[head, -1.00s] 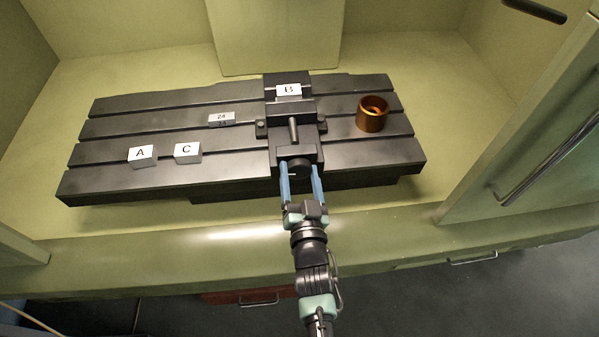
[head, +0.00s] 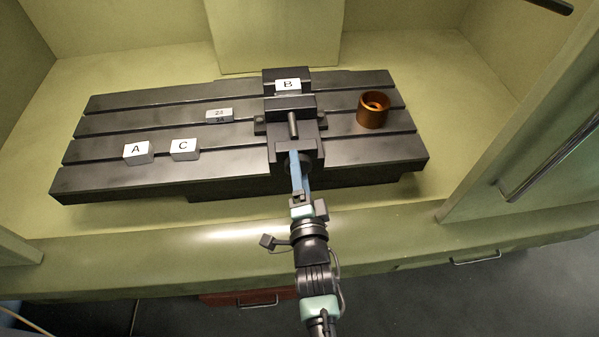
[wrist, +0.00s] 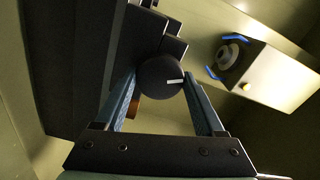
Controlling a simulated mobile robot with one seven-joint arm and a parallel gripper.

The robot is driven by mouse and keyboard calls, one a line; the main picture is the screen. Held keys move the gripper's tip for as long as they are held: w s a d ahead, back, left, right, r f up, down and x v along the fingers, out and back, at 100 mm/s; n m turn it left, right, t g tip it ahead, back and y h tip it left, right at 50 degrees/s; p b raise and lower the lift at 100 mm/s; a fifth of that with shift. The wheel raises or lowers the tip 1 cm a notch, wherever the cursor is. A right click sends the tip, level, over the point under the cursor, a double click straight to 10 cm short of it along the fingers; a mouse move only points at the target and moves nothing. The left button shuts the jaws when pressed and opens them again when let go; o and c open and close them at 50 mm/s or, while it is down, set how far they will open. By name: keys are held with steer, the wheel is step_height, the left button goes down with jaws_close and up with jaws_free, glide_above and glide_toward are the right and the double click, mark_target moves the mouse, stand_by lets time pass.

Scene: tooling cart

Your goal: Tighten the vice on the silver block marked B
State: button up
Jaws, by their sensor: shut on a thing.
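The silver block marked B (head: 288,86) sits in the black vice (head: 291,104) on the slotted plate, between the jaws; whether both jaws touch it I cannot tell. The vice's round black knob (wrist: 160,76) with a white mark faces the front. My gripper (wrist: 161,82) is shut on this knob, one blue finger on each side. In the head view my gripper (head: 301,160) is at the vice's front end, rolled so that one finger mostly hides the other and part of the knob.
Blocks marked A (head: 138,152) and C (head: 184,149) and a small grey block with numbers (head: 219,115) lie left on the black plate (head: 100,178). A copper-coloured ring (head: 373,110) stands to the right. An open cabinet door (head: 540,130) is at the right.

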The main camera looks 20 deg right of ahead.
steer(key=shift+a+n+b, duration=0.15)
steer(key=shift+n+b, duration=0.6)
steer(key=shift+n, duration=15.25)
steer(key=o, duration=1.4)
steer(key=shift+c, duration=0.2)
